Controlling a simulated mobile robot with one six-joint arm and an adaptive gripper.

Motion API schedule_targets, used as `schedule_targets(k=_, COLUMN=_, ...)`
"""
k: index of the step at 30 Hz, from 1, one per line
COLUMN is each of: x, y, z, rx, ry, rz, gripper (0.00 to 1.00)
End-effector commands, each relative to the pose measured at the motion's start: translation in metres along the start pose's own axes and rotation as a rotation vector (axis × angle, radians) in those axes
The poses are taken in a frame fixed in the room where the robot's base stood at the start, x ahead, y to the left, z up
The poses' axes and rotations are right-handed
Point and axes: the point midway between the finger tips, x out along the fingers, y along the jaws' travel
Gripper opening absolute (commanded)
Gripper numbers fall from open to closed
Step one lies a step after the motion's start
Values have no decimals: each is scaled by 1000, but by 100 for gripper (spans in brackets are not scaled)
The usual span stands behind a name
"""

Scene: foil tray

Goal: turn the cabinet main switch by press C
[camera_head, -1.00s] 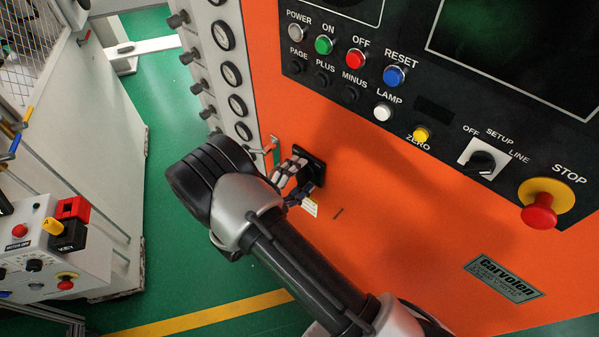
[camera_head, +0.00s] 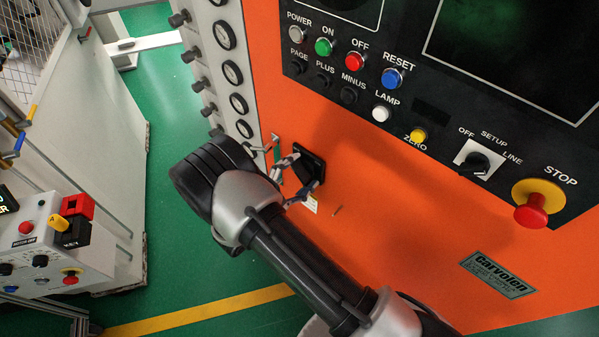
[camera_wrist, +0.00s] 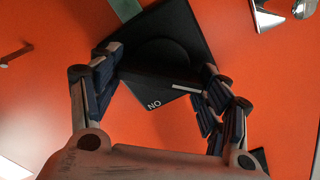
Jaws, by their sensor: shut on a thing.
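The cabinet main switch is a black square plate (camera_head: 319,168) with a round knob on the orange cabinet front, left of and below the button panel. In the wrist view its plate (camera_wrist: 190,35) is tilted, with a dark grip bar (camera_wrist: 150,76) across the round knob. A white mark lies at the bar's right end, and letters read NO in the picture. My gripper (camera_head: 301,172) is at the switch. In the wrist view my gripper (camera_wrist: 161,76) has one finger at each end of the bar and is shut on it. My fingers partly cover the plate.
The button panel (camera_head: 330,85) is above, with a selector knob (camera_head: 478,162) and a red STOP button (camera_head: 531,210) to the right. A small metal latch (camera_head: 275,145) sits close left of my gripper. A side console (camera_head: 40,245) stands at the left. Green floor lies between.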

Motion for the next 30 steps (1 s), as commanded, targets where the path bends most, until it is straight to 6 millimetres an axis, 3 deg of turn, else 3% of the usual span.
schedule_targets(k=8, x=0, y=0, z=0, rx=-6, ry=0, rz=-1, gripper=46)
schedule_targets(k=9, x=0, y=0, z=0, rx=-6, ry=0, rz=-1, gripper=70)
schedule_targets(k=18, x=0, y=0, z=0, rx=-4, ry=0, rz=-1, gripper=90)
schedule_targets(k=30, x=-3, y=0, z=0, rx=-2, ry=-1, rz=-2, gripper=90)
